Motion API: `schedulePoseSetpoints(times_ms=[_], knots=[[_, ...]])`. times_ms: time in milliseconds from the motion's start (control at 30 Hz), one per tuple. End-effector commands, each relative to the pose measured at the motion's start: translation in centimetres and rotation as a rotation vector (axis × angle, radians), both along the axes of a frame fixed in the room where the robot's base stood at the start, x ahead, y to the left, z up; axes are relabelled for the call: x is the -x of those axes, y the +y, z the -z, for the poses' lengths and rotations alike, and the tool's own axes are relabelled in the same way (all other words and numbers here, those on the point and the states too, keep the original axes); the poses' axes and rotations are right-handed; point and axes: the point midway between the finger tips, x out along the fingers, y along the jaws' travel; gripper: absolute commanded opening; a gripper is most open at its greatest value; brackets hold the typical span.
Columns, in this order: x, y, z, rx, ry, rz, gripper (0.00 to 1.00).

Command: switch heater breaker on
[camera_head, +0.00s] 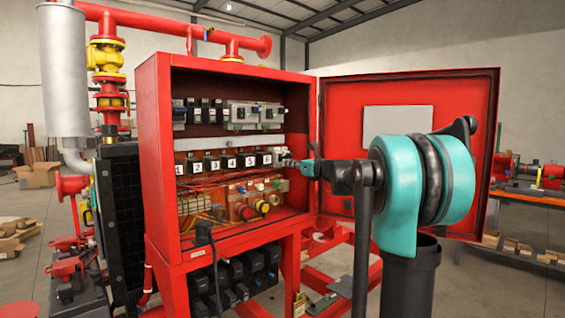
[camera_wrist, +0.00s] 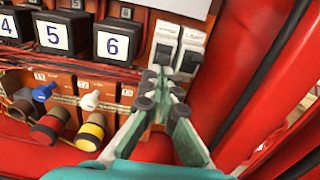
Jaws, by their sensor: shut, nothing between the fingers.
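Two white breakers with dark toggles stand side by side at the right end of the numbered row in the wrist view, a left one (camera_wrist: 165,32) and a right one (camera_wrist: 192,40). Their small labels are too blurred to read, so I cannot tell which is the heater breaker. Both dark toggles show low on their white faces. My gripper (camera_wrist: 160,80) is shut and empty, with its fingertips just below the left breaker; contact is unclear.
The red cabinet (camera_head: 152,160) has its door (camera_head: 470,150) swung open to the right. Black numbered blocks (camera_wrist: 112,42) sit left of the breakers. Blue, white, red and yellow knobs (camera_wrist: 90,131) stick out below them. The red cabinet side wall (camera_wrist: 232,70) is close to the right.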

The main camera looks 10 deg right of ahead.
Motion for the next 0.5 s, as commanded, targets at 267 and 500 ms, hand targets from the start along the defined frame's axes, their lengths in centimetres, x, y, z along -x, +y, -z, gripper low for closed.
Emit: schedulePoseSetpoints(times_ms=[267, 500], knots=[[0.7, -0.6, 0.0, 0.0, 0.0, 0.001, 0.0], [2.2, -1.6, 0.2, 0.0, 0.0, 0.002, 0.0]])
